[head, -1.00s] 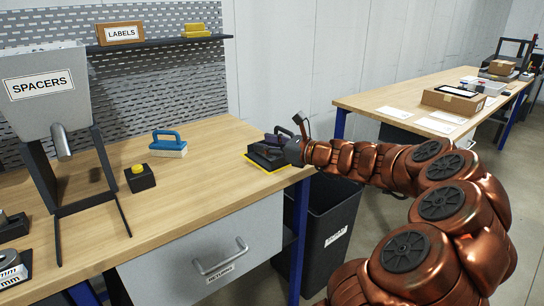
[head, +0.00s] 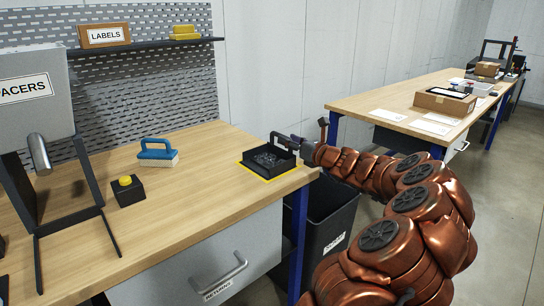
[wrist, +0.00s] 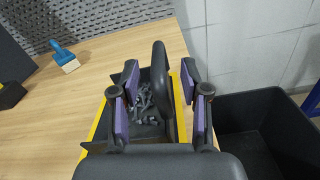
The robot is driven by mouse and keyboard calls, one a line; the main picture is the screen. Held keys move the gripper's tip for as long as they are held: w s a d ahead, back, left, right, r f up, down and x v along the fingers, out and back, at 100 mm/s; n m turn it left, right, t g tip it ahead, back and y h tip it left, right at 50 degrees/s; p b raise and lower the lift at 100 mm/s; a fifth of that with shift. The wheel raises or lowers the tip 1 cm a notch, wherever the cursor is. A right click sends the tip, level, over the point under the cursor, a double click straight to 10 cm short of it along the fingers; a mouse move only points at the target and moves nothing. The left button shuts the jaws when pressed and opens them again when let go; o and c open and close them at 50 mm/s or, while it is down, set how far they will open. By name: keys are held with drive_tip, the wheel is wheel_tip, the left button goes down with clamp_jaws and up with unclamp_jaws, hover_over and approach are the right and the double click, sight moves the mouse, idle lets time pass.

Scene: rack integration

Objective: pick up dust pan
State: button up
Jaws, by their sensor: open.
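The dust pan (head: 256,168) is a black open tray with loose grey pieces inside. It sits on a yellow-edged spot near the right end of the wooden bench. In the wrist view its tray (wrist: 131,76) lies ahead, and its dark upright handle (wrist: 162,85) stands between my fingers. My gripper (head: 297,146) is at the right side of the pan. In the wrist view my gripper (wrist: 158,72) is open, with a purple pad on each side of the handle.
A blue-handled brush (head: 158,153) and a black box with a yellow button (head: 127,190) stand left on the bench. A dark bin (head: 330,225) stands below the bench's right end. A second table (head: 375,100) with boxes is at the back right.

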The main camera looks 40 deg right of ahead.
sight(273, 133)
drive_tip(key=shift+w, duration=1.8)
drive_tip(key=shift+c, duration=0.5)
clamp_jaws()
